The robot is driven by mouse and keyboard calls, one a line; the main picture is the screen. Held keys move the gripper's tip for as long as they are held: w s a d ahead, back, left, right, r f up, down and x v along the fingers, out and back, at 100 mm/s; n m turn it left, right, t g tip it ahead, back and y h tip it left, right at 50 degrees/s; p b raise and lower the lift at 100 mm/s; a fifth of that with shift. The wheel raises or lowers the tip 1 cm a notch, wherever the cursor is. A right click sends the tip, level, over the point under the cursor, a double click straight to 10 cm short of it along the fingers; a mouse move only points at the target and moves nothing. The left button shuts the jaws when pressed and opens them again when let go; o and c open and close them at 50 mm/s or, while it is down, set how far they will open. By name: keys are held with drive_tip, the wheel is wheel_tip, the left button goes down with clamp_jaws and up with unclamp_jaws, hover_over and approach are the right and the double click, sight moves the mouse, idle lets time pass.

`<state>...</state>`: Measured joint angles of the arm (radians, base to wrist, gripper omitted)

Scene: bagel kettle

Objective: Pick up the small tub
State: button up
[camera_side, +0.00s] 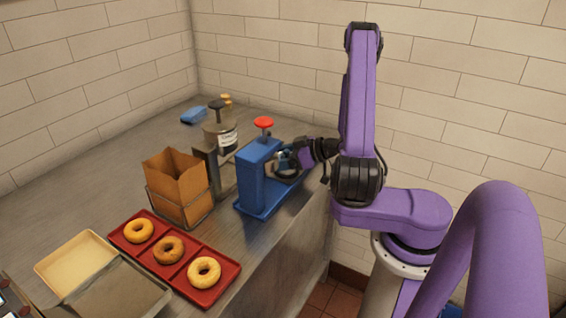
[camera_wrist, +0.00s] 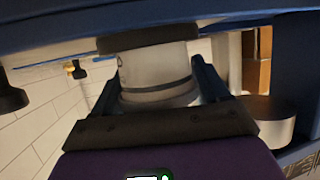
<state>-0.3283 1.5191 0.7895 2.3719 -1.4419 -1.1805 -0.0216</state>
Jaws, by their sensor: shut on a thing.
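The small tub (camera_wrist: 155,75) is pale and translucent with a dark band near its bottom. It sits between the two dark fingers of my gripper (camera_wrist: 158,88) in the wrist view, and the gripper is shut on it. In the side view my gripper (camera_side: 287,163) reaches in from the right at the blue press (camera_side: 262,178), which has a red knob on top. The tub is mostly hidden there by the press and fingers. In the wrist view, blue press parts lie above and to the right of the tub; I cannot tell whether the tub touches them.
A wire holder with a brown paper bag (camera_side: 176,180) stands left of the press. A dispenser jar (camera_side: 220,135) is behind it. A red tray (camera_side: 223,283) with three bagels and a cream tray (camera_side: 72,262) lie in front. A blue item (camera_side: 194,115) lies at the back.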

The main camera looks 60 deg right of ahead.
drive_tip(key=shift+r, duration=0.1)
drive_tip(key=shift+d+r, duration=0.1)
drive_tip(key=shift+r, duration=4.7)
drive_tip(key=s+d+r+m+g+h, duration=0.1)
drive_tip(key=s+d+r+m+h, duration=0.4)
drive_tip(key=r, duration=0.3)
drive_tip(key=s+d+r+m+g+h, duration=0.2)
drive_tip(key=d+r+m+h, duration=0.4)
drive_tip(key=d+r+h, duration=0.15)
drive_tip(key=n+t+y, duration=0.2)
drive_tip(key=n+y, duration=0.2)
hover_over(280, 156)
drive_tip(key=d, duration=0.1)
drive_tip(key=w+a+n+y, duration=0.1)
drive_tip(key=a+n+y, duration=0.1)
drive_tip(key=a, duration=0.5)
drive_tip(key=w+a+n+t+y, duration=0.1)
drive_tip(key=a+n+y, duration=0.1)
drive_tip(key=a, duration=0.6)
drive_tip(key=shift+w+r+y, duration=0.3)
drive_tip(key=shift+r+y, duration=0.05)
drive_tip(key=shift+y, duration=0.1)
